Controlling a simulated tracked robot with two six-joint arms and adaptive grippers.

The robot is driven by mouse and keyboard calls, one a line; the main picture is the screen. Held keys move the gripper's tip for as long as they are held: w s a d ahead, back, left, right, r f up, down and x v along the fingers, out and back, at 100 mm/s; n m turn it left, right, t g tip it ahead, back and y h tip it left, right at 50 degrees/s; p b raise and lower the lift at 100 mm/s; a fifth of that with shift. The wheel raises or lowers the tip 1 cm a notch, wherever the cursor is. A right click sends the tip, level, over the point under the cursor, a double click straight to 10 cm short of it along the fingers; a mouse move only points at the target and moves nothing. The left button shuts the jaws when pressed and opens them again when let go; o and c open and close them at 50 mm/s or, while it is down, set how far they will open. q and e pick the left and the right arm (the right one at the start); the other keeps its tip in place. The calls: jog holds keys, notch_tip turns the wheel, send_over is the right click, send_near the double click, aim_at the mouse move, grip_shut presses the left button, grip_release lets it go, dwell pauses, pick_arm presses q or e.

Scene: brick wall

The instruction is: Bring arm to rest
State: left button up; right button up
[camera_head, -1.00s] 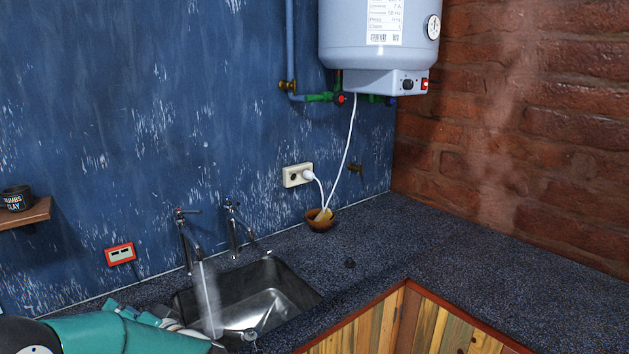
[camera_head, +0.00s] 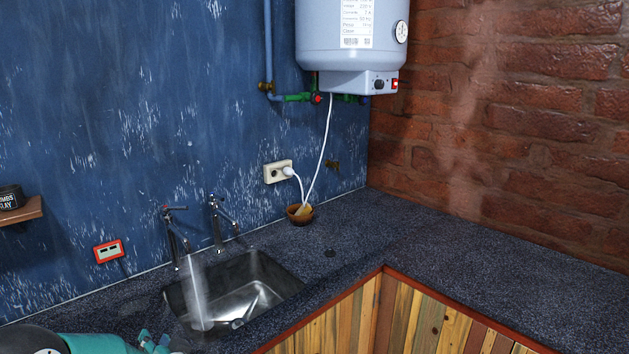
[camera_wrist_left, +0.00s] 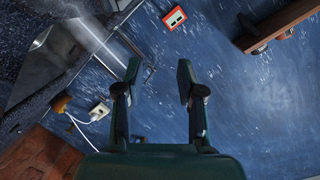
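My left arm (camera_head: 85,343) comes in at the bottom left of the head view, in teal. Its gripper (camera_head: 155,343) shows only in part at the bottom edge, left of the sink (camera_head: 254,290). In the left wrist view my left gripper (camera_wrist_left: 157,80) has its two fingers apart, with nothing between them but the blue wall behind. My right arm and gripper do not show in the head view.
Water runs from the left tap (camera_head: 174,240) into the sink; a second tap (camera_head: 216,222) stands beside it. A white boiler (camera_head: 350,30) hangs above. A wooden shelf (camera_head: 22,213) juts out at left.

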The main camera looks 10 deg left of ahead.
pick_arm(q)
jog(key=s+d+f+m+h, duration=0.1)
jog(key=s+d+f+h, duration=0.1)
jog(key=d+f+h, duration=1.25)
jog(key=s+d+f+g+h, duration=0.1)
jog(key=s+d+f+g, duration=0.3)
jog(key=s+d+f, duration=0.3)
jog(key=s+d+f+g+h, duration=0.1)
jog(key=s+d+f+g, duration=0.3)
jog(key=s+d+f, duration=0.4)
jog(key=s+d, duration=0.2)
jog(key=s, duration=0.3)
jog(key=shift+n, duration=0.4)
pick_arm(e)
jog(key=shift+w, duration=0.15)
